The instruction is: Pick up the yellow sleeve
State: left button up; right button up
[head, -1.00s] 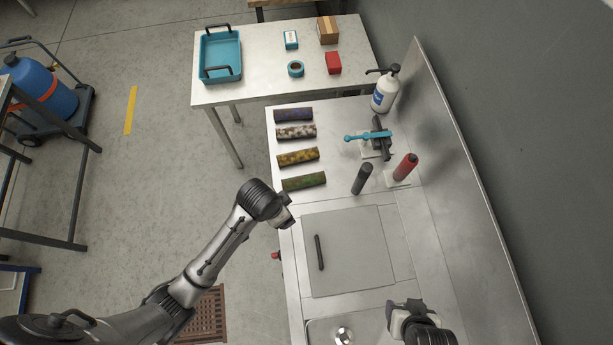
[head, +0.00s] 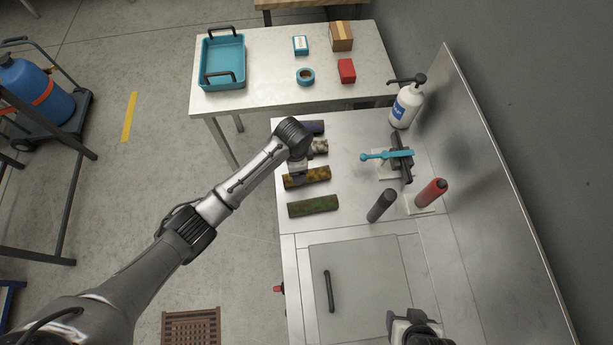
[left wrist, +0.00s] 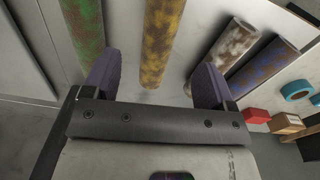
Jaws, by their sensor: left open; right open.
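The yellow sleeve (head: 307,179), a mottled yellow-brown cylinder, lies on the steel worktop in a row of sleeves. In the left wrist view the yellow sleeve (left wrist: 161,40) shows between the two purple-grey fingers of my left gripper (left wrist: 157,80), roughly in line with the gap. The left gripper is open and empty, over the row near the yellow sleeve; whether it touches the sleeve I cannot tell. In the head view the left wrist covers much of the gripper. My right gripper (head: 414,324) is open at the bottom of the head view, away from the sleeves.
A green sleeve (head: 313,206) lies on the near side, white (head: 320,146) and blue-purple (head: 315,127) sleeves on the far side. A black cylinder (head: 381,205), red cylinder (head: 431,192), blue-handled fixture (head: 388,156) and pump bottle (head: 405,106) stand to the right. A teal tray (head: 222,63) is on the back table.

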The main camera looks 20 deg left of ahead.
pick_arm(q)
jog(key=shift+f+b, duration=0.4)
jog(key=shift+f, duration=3.9)
jog(key=c, duration=1)
jog(key=shift+r, duration=0.1)
